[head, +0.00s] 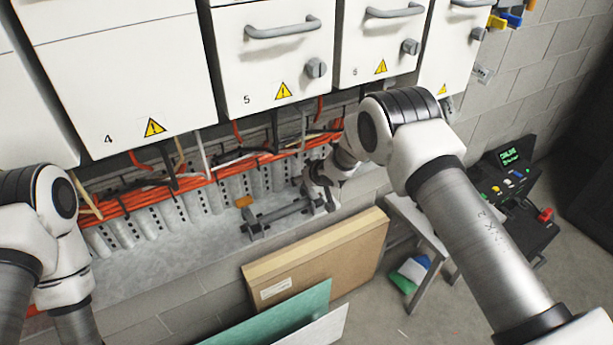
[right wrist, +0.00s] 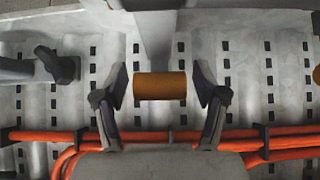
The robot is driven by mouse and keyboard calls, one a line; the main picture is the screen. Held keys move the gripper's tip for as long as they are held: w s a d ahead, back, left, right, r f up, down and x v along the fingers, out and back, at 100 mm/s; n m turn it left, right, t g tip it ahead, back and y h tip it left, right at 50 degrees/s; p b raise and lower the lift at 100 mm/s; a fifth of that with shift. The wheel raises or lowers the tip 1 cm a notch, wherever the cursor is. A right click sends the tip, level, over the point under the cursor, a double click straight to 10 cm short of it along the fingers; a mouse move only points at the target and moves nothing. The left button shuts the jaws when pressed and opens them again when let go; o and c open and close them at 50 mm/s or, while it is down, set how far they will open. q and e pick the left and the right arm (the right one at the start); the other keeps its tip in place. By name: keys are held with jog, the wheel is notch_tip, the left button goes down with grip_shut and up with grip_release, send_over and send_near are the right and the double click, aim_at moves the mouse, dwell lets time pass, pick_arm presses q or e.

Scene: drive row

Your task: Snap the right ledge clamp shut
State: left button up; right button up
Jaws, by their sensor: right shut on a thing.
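The right ledge clamp shows in the right wrist view as an orange cylindrical grip (right wrist: 160,86) on a grey arm (right wrist: 155,35). My right gripper (right wrist: 160,95) is shut on this orange grip, one finger at each side. In the head view my right gripper (head: 322,196) is at the right end of the grey bar on the ledge and hides most of the clamp. I cannot tell from these frames whether the clamp is open or closed. The left clamp's orange grip (head: 244,201) is at the bar's other end. My left gripper is out of view.
The metal ledge (head: 190,245) runs below white drive cabinets (head: 270,60) and orange cables (head: 150,198). A cardboard box (head: 330,262) and a green panel (head: 280,318) lean in front. A console (head: 510,185) stands at the right. A dark lever (right wrist: 58,65) is beside the gripper.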

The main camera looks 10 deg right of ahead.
jog(key=shift+s+f, duration=0.1)
jog(key=shift+f, duration=0.35)
dwell(0.3)
jog(key=o, duration=1.7)
jog(key=shift+r, duration=0.2)
jog(key=shift+s+r, duration=0.1)
jog(key=shift+r, duration=0.15)
jog(key=v, duration=1.1)
jog(key=shift+s, duration=0.2)
